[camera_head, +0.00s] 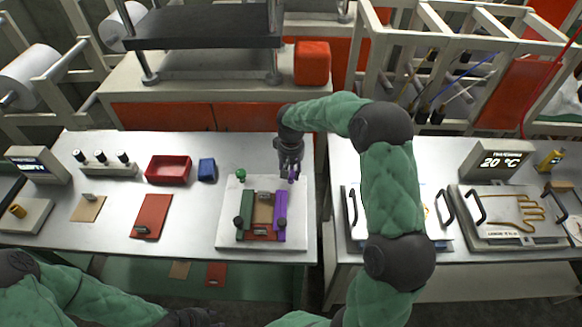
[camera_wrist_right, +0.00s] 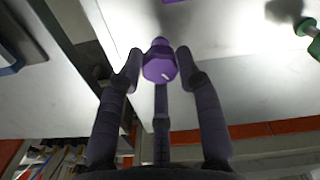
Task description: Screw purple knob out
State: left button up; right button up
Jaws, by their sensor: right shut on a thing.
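The purple knob (camera_head: 292,176) is at the back right of a white base plate (camera_head: 228,232), behind a purple bar (camera_head: 281,213). My right gripper (camera_head: 290,170) reaches down over it from behind. In the right wrist view the purple knob (camera_wrist_right: 159,68) sits between the fingertips of my right gripper (camera_wrist_right: 159,61), which are shut on it. I cannot tell whether its far end is still in the plate. My left gripper (camera_head: 192,318) shows only in part at the bottom edge; its fingers cannot be made out.
A green knob (camera_head: 241,174) stands at the plate's back left, near a green bar (camera_head: 245,212). A red tray (camera_head: 168,169), a blue box (camera_head: 207,169) and a red plate (camera_head: 152,215) lie to the left. A glove-shaped heating device (camera_head: 513,216) is right of a gap between tables.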

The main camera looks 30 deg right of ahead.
aim_at(291, 173)
jog(key=n+p, duration=0.2)
jog(key=n, duration=0.3)
jog(key=shift+r+n+p, duration=0.1)
jog(key=shift+n+p, duration=0.2)
jog(key=shift+p, duration=0.1)
jog(key=n+p, duration=0.2)
jog(key=n, duration=0.3)
jog(key=shift+n, duration=0.3)
jog(key=shift+f, duration=0.2)
jog(key=o, duration=1.2)
jog(key=shift+c, duration=0.2)
jog(key=shift+r, duration=0.15)
notch_tip(291, 173, up, 12)
